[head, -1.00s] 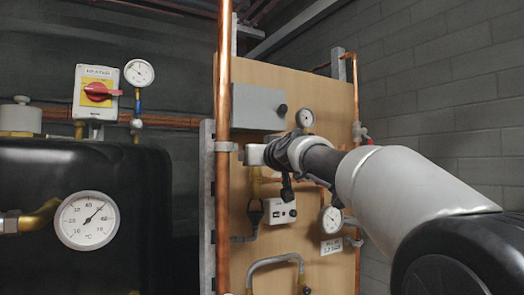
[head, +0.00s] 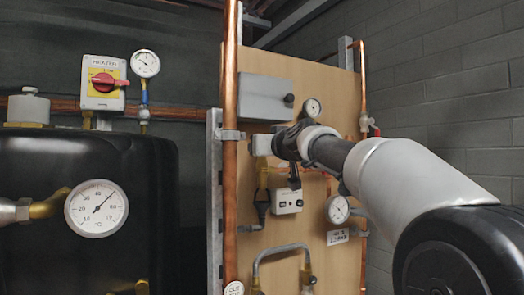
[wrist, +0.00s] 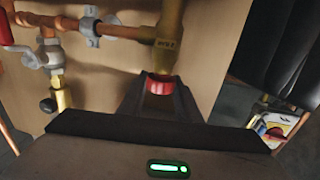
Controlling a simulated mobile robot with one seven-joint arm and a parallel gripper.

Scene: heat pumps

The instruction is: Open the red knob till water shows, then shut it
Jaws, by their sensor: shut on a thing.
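The red knob (wrist: 159,84) sits at the lower end of a brass valve body (wrist: 168,35) in the wrist view. My gripper (wrist: 160,92) has its dark fingers on either side of the knob and is shut on it. In the head view my gripper (head: 262,146) is at the wooden board, below the grey box. The knob is hidden there. I see no water in either view.
A grey box (head: 265,98), gauges and pipes are mounted on the wooden board (head: 330,85). A vertical copper pipe (head: 230,180) stands in front of its left edge. A black tank (head: 80,160) is at left, below a red-and-yellow heater switch (head: 104,82). A red-handled valve (wrist: 40,50) is nearby.

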